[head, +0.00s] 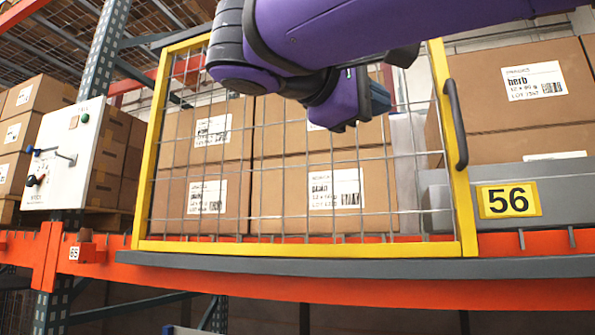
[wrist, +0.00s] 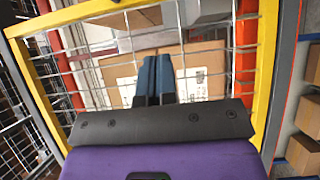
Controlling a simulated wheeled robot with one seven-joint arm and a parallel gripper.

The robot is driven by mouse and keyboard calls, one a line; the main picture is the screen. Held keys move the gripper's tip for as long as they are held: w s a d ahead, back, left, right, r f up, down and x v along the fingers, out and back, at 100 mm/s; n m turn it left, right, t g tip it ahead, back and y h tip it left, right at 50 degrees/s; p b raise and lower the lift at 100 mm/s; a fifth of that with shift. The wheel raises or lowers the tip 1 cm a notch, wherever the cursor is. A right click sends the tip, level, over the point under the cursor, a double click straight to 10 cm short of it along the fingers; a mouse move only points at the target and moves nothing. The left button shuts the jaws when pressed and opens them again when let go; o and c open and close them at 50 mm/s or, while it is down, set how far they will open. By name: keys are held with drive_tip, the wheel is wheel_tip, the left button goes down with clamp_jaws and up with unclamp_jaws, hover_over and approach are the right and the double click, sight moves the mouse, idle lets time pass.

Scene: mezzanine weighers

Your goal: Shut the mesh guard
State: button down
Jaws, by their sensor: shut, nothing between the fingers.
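The mesh guard (head: 152,165) is a yellow frame filled with wire mesh, standing upright in front of stacked cartons in the head view. Its dark bar handle (head: 455,125) is on the right post. The guard's yellow frame also shows in the wrist view (wrist: 265,70). My gripper (wrist: 155,75) is shut and empty, its two blue fingers side by side in front of the mesh. In the head view my arm covers the guard's upper part, with the gripper left of the handle and apart from it. I cannot tell whether the fingers touch the mesh.
A grey rail (head: 350,263) runs along the orange shelf beam (head: 400,288) below the guard. Cartons (head: 520,95) stand uncovered to the right, above a yellow 56 plate (head: 509,200). A white control box (head: 62,148) with knobs and a lever stands at the left.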

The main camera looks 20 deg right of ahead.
approach(442, 120)
wheel_tip(442, 120, down, 3)
drive_tip(key=shift+s+d+r, duration=0.1)
drive_tip(key=shift+s+d, duration=0.15)
drive_tip(key=shift+d, duration=0.45)
drive_tip(key=shift+s+d+r, duration=0.1)
drive_tip(key=shift+s+d, duration=0.1)
drive_tip(key=shift+d, duration=0.55)
drive_tip(key=shift+s+d, duration=0.25)
drive_tip(key=shift+d, duration=0.45)
